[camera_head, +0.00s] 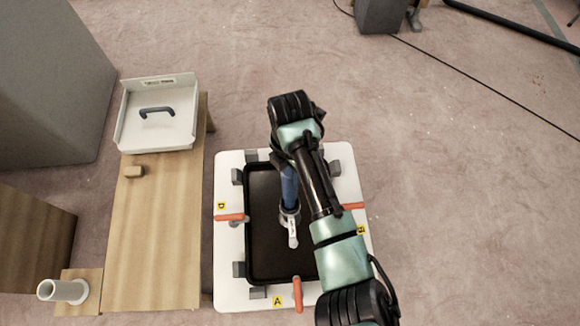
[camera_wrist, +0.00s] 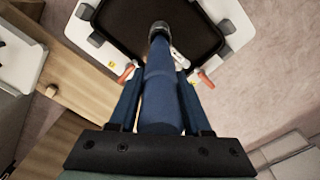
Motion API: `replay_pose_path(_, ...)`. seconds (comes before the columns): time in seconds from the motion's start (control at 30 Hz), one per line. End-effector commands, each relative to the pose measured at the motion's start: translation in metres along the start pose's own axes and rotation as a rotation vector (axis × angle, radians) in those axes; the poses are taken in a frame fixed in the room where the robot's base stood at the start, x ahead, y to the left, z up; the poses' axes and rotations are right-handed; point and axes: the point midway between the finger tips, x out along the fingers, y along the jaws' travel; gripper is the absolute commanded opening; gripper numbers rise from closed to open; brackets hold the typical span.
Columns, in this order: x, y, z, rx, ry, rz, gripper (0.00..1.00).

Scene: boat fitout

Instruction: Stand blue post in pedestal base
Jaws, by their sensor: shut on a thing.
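The blue post (camera_head: 289,187) is held by my gripper (camera_head: 284,158) above the black tray area, roughly upright. In the wrist view the blue post (camera_wrist: 160,92) runs away from between the two fingers (camera_wrist: 160,105) to a dark grey collar (camera_wrist: 159,32) at its far end. In the head view this collar (camera_head: 290,215) has a white labelled piece (camera_head: 293,235) beside it. I cannot tell whether the collar is part of the post or the pedestal base, nor whether the post is seated. My arm hides the tray's right side.
A white frame (camera_head: 228,275) with grey blocks and orange handles (camera_head: 298,294) surrounds the black tray (camera_head: 265,262).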

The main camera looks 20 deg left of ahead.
Motion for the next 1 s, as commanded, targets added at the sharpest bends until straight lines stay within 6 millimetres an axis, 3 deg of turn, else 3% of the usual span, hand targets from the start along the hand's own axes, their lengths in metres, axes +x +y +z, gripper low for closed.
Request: replay_pose_path(1.0,0.040,0.000,0.000,-0.001,0.000,0.001,0.00)
